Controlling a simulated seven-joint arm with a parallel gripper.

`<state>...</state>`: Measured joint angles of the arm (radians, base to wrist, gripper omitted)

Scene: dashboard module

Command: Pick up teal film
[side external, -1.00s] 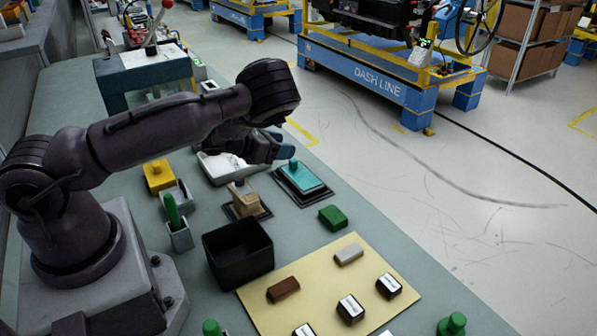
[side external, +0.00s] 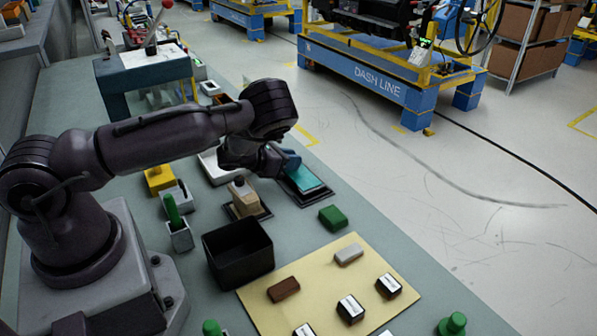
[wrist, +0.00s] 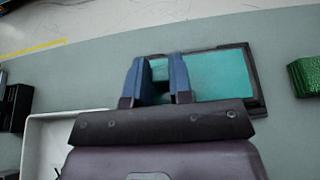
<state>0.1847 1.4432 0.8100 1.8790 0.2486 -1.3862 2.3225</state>
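The teal film (side external: 309,178) is a flat teal rectangle lying in a dark shallow tray (side external: 321,194). In the wrist view the teal film (wrist: 218,75) fills the middle right, with the tray's dark rim around it. My gripper (side external: 290,163) is at the left end of the film. In the wrist view the blue fingers of my gripper (wrist: 160,68) are apart, on either side of a small teal knob that is partly hidden between them. I cannot see contact between fingers and knob.
A white tray (wrist: 38,150) lies left of the gripper. A green block (side external: 333,217) is in front of the film. A beige block (side external: 243,198) on a dark base stands to the left. A black open bin (side external: 238,253) and a yellow mat (side external: 320,310) are nearer.

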